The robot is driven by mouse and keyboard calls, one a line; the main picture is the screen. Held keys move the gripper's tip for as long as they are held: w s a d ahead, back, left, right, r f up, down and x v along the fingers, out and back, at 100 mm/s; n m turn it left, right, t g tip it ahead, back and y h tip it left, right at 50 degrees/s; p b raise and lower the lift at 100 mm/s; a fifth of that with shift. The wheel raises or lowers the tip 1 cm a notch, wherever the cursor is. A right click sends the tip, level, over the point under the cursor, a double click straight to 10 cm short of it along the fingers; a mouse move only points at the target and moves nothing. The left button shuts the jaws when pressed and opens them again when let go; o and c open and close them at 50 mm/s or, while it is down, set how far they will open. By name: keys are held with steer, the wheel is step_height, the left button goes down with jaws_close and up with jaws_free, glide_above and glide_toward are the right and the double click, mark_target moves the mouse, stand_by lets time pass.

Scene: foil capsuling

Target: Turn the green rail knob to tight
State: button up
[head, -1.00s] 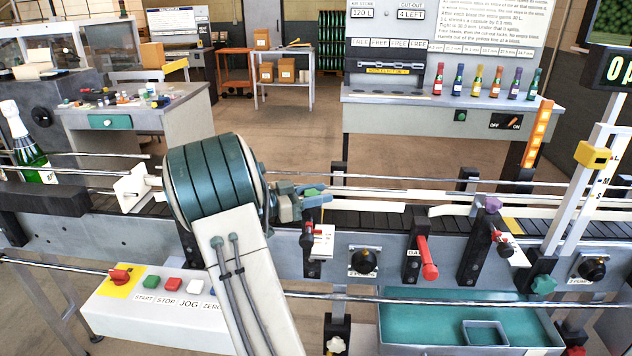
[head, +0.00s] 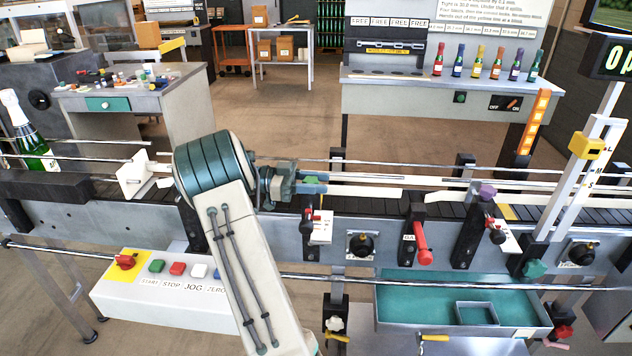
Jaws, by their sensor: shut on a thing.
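The green rail knob (head: 312,180) sits at the top of a black bracket post on the near side of the conveyor, mid-picture. My gripper (head: 303,184) reaches it from the left and is shut on it; the fingers cover most of the knob, so only a small green part shows. A white label plate (head: 321,227) and a small dark-red-tipped lever (head: 308,214) are just below it. The knob's turn angle and the label's text are too small to read.
A purple knob (head: 487,190) tops a similar post to the right, with a red handle (head: 423,244) between. White guide rails (head: 360,192) run along the conveyor. A green bottle (head: 30,145) stands far left. A teal tray (head: 415,300) lies below.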

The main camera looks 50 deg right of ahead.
steer(key=o, duration=1)
steer(key=shift+w, duration=0.1)
steer(key=b+v, duration=0.1)
steer(key=v, duration=0.6)
steer(key=shift+a, duration=0.15)
